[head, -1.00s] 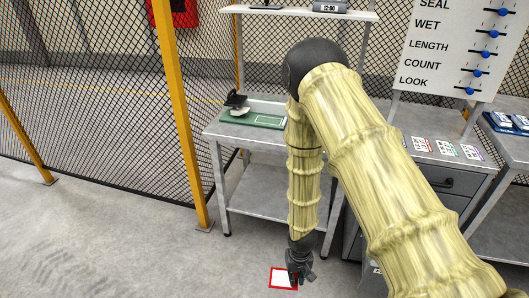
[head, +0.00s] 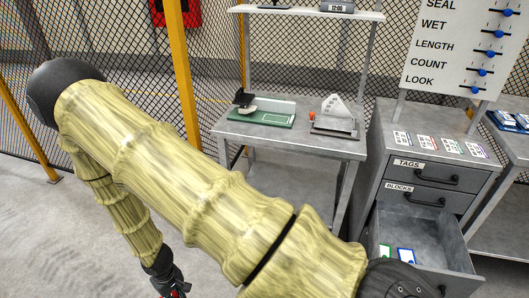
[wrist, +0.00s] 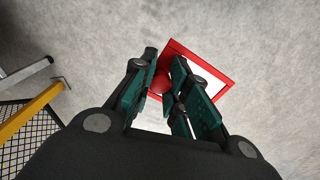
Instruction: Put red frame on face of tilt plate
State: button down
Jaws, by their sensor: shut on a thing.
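The red frame (wrist: 207,61) shows in the wrist view as a red border around a white middle, tilted, just past my fingertips. My gripper (wrist: 166,84) is shut on it, with a rounded red part between the fingers; the fingers hide part of the frame. In the head view my gripper (head: 174,291) is low at the bottom left, with only a bit of red visible.
The grey table (head: 285,138) also holds a green board (head: 264,116) with a black device (head: 243,98). A cabinet at right has an open drawer (head: 455,246) with green-edged and blue-edged pieces inside. A yellow post (head: 183,80) and mesh fence stand behind my arm.

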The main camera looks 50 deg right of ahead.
aim_at(336, 123)
jog(key=u, duration=0.2)
jog(key=i, duration=3.2)
jog(key=z, duration=3.15)
jog(key=i, duration=0.4)
jog(key=z, duration=0.05)
